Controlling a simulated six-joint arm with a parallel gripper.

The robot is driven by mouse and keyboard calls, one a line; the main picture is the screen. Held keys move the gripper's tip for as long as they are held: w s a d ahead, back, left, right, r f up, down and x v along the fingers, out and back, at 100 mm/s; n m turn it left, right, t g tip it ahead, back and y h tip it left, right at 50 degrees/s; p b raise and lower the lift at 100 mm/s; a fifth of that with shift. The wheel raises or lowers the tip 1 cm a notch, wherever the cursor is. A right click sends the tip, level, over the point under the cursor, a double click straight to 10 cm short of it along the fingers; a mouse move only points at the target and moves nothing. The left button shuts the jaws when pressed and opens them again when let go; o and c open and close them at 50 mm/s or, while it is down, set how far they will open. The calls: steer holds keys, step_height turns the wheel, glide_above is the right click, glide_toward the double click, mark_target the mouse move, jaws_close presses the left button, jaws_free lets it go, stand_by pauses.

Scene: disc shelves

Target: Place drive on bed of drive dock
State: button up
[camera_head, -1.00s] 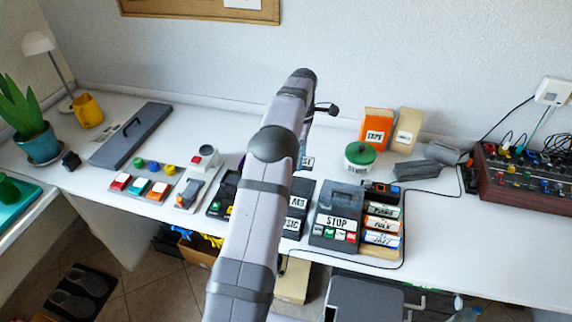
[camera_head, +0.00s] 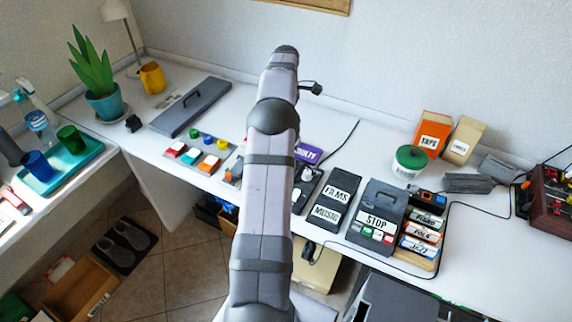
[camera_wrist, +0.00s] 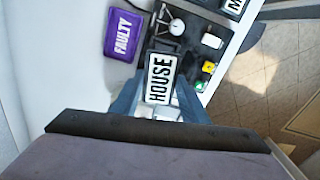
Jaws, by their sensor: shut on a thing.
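The drive labelled HOUSE (camera_wrist: 160,79), dark with a white label, is in my gripper (camera_wrist: 160,96) in the wrist view. My gripper is shut on it, with a blue-grey finger on each side. A dark device with a white round knob and coloured buttons, which looks like the drive dock (camera_wrist: 190,45), lies just beyond and right of the drive. I cannot tell whether the drive touches it. In the head view the dock (camera_head: 308,186) is partly hidden by my arm, and the gripper and held drive are hidden.
A purple FAULTY block (camera_wrist: 122,36) lies left of the dock. A black rack with FILMS and MUSIC drives (camera_head: 336,200) and a STOP box (camera_head: 377,215) stand to its right. The bench front edge is close.

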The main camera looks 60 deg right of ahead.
steer(key=shift+m, duration=1)
steer(key=shift+f+p, duration=1)
steer(key=shift+f, duration=4)
steer(key=shift+f, duration=0.15)
steer(key=o, duration=1.2)
steer(key=shift+c, duration=0.2)
step_height(320, 180, up, 12)
steer(key=shift+f+b, duration=0.1)
steer(key=shift+b, duration=1)
steer(key=shift+r, duration=0.25)
